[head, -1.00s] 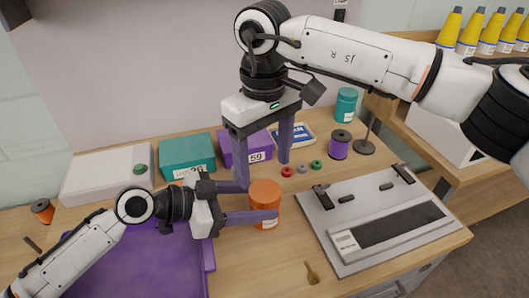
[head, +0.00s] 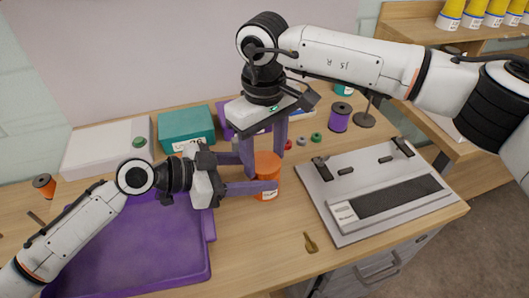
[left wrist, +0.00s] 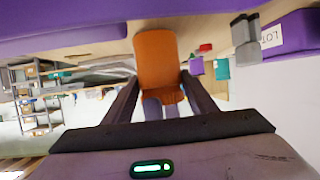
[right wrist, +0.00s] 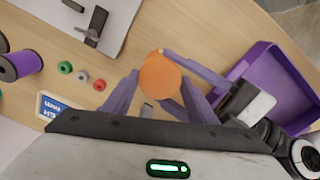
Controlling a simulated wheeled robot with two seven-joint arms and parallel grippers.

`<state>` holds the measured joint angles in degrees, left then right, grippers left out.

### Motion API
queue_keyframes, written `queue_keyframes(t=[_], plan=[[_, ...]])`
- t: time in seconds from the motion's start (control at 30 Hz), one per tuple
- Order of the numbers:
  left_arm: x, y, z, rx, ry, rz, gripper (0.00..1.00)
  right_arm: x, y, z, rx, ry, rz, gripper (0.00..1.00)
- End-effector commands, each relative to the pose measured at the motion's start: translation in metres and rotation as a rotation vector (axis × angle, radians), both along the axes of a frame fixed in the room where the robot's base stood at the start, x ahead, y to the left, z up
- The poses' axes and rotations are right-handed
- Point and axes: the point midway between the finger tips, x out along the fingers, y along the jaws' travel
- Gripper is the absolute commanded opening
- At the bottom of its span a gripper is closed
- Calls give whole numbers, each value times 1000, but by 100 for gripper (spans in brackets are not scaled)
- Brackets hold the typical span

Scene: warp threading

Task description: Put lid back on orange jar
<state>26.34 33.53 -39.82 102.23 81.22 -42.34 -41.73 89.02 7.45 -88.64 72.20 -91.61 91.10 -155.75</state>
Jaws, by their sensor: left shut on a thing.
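The orange jar (head: 266,180) stands upright on the table with a white label low on its front. It also shows in the left wrist view (left wrist: 157,60). My left gripper (head: 262,188) is shut on its side from the left. My right gripper (head: 264,164) points down at the jar from above and behind, its fingers apart. In the right wrist view, a round orange top (right wrist: 160,76) lies at the fingertips. It looks like a flat lid on the jar, but I cannot tell how it is seated. No separate lid shows elsewhere.
A purple tray (head: 190,285) lies at the front left. A grey device (head: 350,212) stands at the right. Behind are a teal box (head: 185,125), a purple spool (head: 340,117) and small red, grey and green rings (right wrist: 82,76). A brass tool (head: 311,243) lies near the front edge.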

Motion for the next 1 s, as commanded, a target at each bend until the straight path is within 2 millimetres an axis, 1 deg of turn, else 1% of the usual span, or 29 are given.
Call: queue_keyframes(t=[0.17, 0.23, 0.27, 0.5, 0.6, 0.7, 0.93, 0.97, 1.0], plan=[[0, 0, 1, -1, -2, 1, 0, 0, 0, 0, -1, -1, -6, 25], [0, 0, 1, -1, -2, 1, 0, 0, 0, 0, -1, -2, -46, 25], [0, 0, 1, -1, -2, 1, 0, 0, 0, 0, -1, -2, -79, 25], [0, 0, 1, -1, -2, 1, 0, 0, -1, 0, 0, -5, -450, 25], [0, 0, 1, 0, -2, 1, 0, 1, -1, 0, 0, -6, -540, 25], [0, 0, 1, 0, -2, 1, 0, 1, -1, 0, 0, -6, -570, 25], [0, 0, 1, -1, -1, 1, 0, 1, -1, 0, 0, -6, -569, 25], [0, 0, 1, -1, -1, 1, 0, 1, -1, 0, 0, -6, -569, 57], [0, 0, 1, -1, -1, 1, 0, 1, -1, 0, 0, -6, -569, 64]])
